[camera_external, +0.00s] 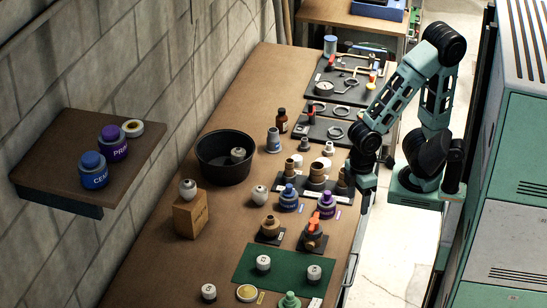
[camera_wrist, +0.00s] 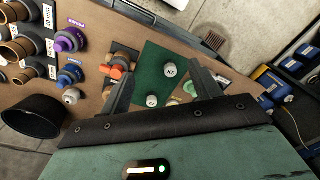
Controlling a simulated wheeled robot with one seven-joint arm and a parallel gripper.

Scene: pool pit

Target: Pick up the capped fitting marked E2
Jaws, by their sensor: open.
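Several pale capped fittings are in view, and I cannot read E2 on any of them. Two stand on the green mat (camera_external: 288,275): a left one (camera_external: 263,262) and a right one (camera_external: 314,272). In the wrist view the upper mat fitting (camera_wrist: 170,71) seems marked K5; the lower one's mark (camera_wrist: 152,100) is unclear. Others are beside the mat (camera_external: 209,292), on the bare table (camera_external: 259,195), on a wooden block (camera_external: 188,188) and in the black bowl (camera_external: 238,154). My gripper (camera_wrist: 160,62) is open and empty, above the table's right side, its fingers framing the mat in the wrist view.
Blue (camera_external: 289,198) and purple (camera_external: 326,205) jars, brown fittings and an orange-handled valve (camera_external: 314,235) crowd the table beyond the mat. A yellow-topped tin (camera_external: 247,293) and green fitting (camera_external: 289,300) stand near it. A cabinet (camera_external: 510,230) stands right.

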